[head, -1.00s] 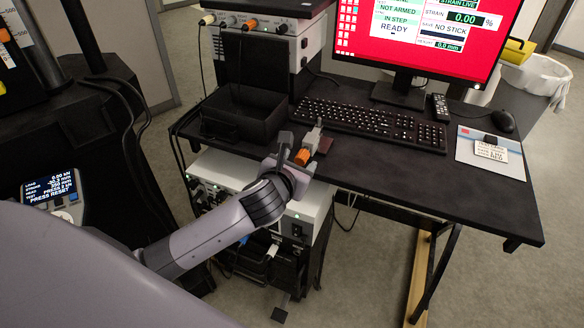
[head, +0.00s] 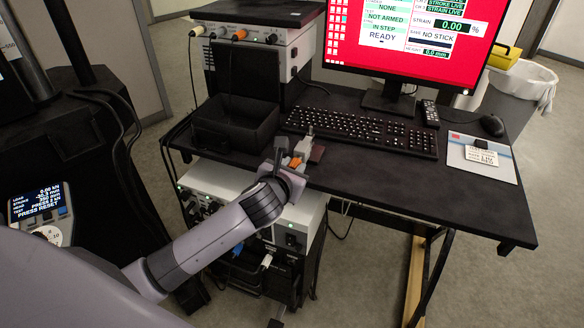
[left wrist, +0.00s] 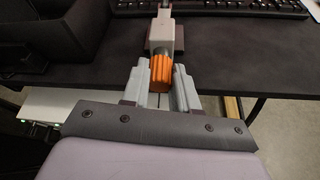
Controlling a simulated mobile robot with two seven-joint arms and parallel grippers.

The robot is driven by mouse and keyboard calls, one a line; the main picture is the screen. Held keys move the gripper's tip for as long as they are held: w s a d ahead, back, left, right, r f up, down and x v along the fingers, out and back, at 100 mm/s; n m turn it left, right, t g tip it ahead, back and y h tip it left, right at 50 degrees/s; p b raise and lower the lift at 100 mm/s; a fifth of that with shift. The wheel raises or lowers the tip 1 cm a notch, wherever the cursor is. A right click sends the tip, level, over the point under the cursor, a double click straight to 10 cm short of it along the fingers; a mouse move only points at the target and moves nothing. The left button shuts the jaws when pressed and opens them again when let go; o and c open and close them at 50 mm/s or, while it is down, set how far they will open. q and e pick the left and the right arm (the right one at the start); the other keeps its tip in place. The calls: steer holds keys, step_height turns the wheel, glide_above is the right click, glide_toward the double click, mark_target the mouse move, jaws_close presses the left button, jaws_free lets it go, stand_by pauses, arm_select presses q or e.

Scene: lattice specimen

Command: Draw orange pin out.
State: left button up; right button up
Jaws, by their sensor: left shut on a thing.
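The orange pin (left wrist: 161,73) shows a ribbed orange head in the left wrist view, at the near end of a small grey fixture (left wrist: 164,36) on the black desk. In the head view the pin (head: 296,162) is partly hidden by my gripper. My left gripper (head: 288,161) is shut on the pin's head, with one grey finger on each side; these fingers also show in the left wrist view (left wrist: 160,88). The head appears up against the fixture; the pin's shaft cannot be seen. My right gripper is in neither view.
A keyboard (head: 362,131) lies behind the fixture, and an open black bin (head: 236,123) stands to the left. A mouse (head: 492,125) and a card on a pale sheet (head: 482,153) lie at the right. The desk's front right is clear.

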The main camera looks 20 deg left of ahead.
arm_select(q)
steer(key=shift+s+p, duration=0.7)
steer(key=shift+p, duration=0.1)
stand_by(1.0)
steer(key=s+p, duration=0.2)
steer(key=s, duration=0.2)
steer(key=shift+d+p, duration=0.15)
steer(key=shift+p, duration=0.25)
